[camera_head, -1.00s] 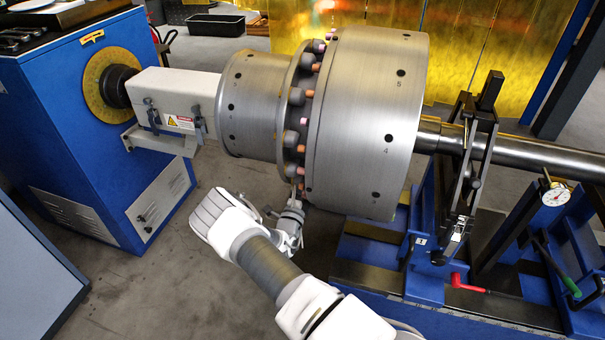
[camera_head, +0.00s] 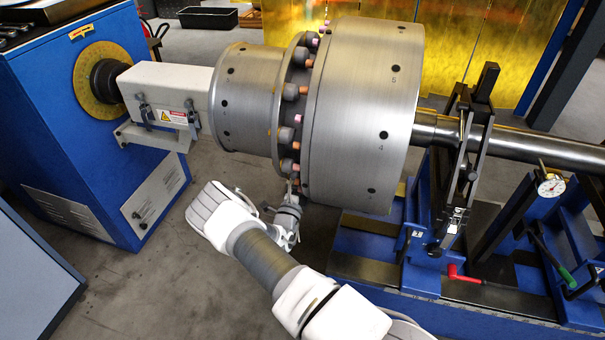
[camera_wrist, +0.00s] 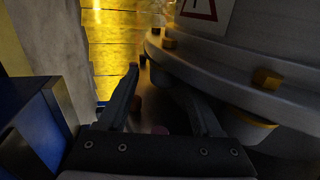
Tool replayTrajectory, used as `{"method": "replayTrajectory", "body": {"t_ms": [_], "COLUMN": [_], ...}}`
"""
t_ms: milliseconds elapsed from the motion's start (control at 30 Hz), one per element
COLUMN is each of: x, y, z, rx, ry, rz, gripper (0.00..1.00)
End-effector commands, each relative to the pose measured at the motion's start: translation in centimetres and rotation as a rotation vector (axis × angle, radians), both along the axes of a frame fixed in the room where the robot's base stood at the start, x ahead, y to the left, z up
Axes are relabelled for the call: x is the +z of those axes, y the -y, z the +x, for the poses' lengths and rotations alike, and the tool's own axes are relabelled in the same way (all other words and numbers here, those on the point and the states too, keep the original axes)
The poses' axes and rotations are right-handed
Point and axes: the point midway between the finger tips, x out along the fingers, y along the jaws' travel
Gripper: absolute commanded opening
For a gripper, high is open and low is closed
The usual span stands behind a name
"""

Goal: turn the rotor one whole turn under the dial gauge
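The rotor (camera_head: 362,110) is a large grey steel drum with a smaller drum on its left. A flange (camera_head: 288,95) ringed with bolts with orange and pink tips sits between them. Holes marked 4 and 5 face me. The dial gauge (camera_head: 551,186), with a white face, stands at the right near the shaft (camera_head: 545,147); its tip's contact is too small to tell. My gripper (camera_head: 291,190) is under the rotor by the lower flange bolts. In the wrist view its two fingers (camera_wrist: 160,92) are apart, beside the curved flange; what lies between them is dark.
A blue headstock (camera_head: 75,110) with a yellow ring stands at the left, joined to the rotor. A blue bearing stand (camera_head: 420,275) with a red-handled lever (camera_head: 470,277) is at the lower right. Open floor (camera_head: 150,295) lies at the lower left.

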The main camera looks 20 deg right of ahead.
Motion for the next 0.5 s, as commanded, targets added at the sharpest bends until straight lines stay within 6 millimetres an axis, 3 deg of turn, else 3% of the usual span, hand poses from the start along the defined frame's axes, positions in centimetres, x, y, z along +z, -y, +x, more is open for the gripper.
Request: {"method": "replayTrajectory", "body": {"t_ms": [367,500], "x": [0.1,0.0], "y": [-0.1,-0.7], "z": [0.0,-1.1], "rx": [0.001,0.000], "ry": [0.001,-0.003], "rz": [0.000,0.001], "gripper": [0.62,0.62]}}
